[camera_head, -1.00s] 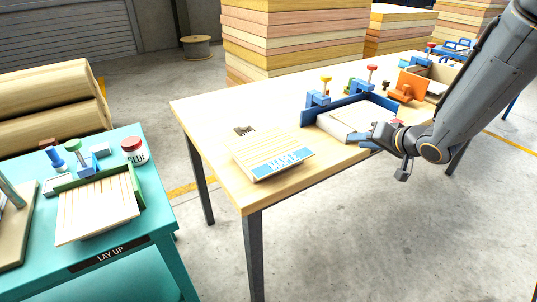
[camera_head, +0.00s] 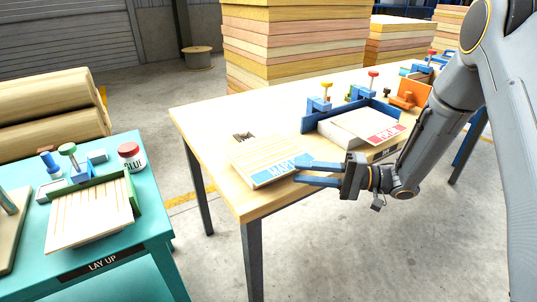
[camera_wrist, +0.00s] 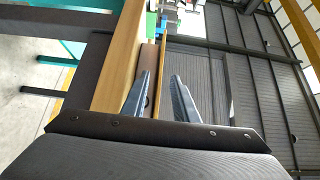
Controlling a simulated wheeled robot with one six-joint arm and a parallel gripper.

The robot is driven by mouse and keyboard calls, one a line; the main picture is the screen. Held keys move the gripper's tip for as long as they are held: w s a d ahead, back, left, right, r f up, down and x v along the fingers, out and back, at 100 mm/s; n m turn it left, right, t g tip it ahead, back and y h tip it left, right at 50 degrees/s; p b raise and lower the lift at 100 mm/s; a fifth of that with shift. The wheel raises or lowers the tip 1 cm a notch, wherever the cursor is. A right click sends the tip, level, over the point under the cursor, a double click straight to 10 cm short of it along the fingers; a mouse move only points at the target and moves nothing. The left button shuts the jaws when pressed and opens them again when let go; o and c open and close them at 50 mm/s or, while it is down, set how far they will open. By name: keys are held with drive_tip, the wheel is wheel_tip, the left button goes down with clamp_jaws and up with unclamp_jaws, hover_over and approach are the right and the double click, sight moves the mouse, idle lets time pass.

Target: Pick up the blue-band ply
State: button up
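The blue-band ply (camera_head: 262,157) is a pale, striped wooden sheet stack with a blue lettered band (camera_head: 287,168) along its right front edge. It lies near the front left corner of the wooden table. My gripper (camera_head: 300,171) is at the right end of the blue band, its blue fingers pointing left and held apart. In the wrist view my gripper (camera_wrist: 160,76) also shows a gap between the fingers. A thin wooden edge lies beyond them there; I cannot tell if it is the ply. Whether the fingers touch the ply is unclear.
A red-band ply (camera_head: 372,126) sits in a blue clamp fixture (camera_head: 318,121) just behind my gripper. The wooden table (camera_head: 215,115) is clear at its back left. A teal lay-up table (camera_head: 150,222) stands to the left, with a floor gap between.

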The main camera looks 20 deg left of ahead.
sight(290, 172)
drive_tip(key=a, duration=0.2)
drive_tip(key=s+a+p, duration=0.1)
drive_tip(key=a, duration=0.1)
drive_tip(key=shift+s+a, duration=0.15)
drive_tip(key=shift+a, duration=0.15)
clamp_jaws()
drive_tip(key=shift+r, duration=0.1)
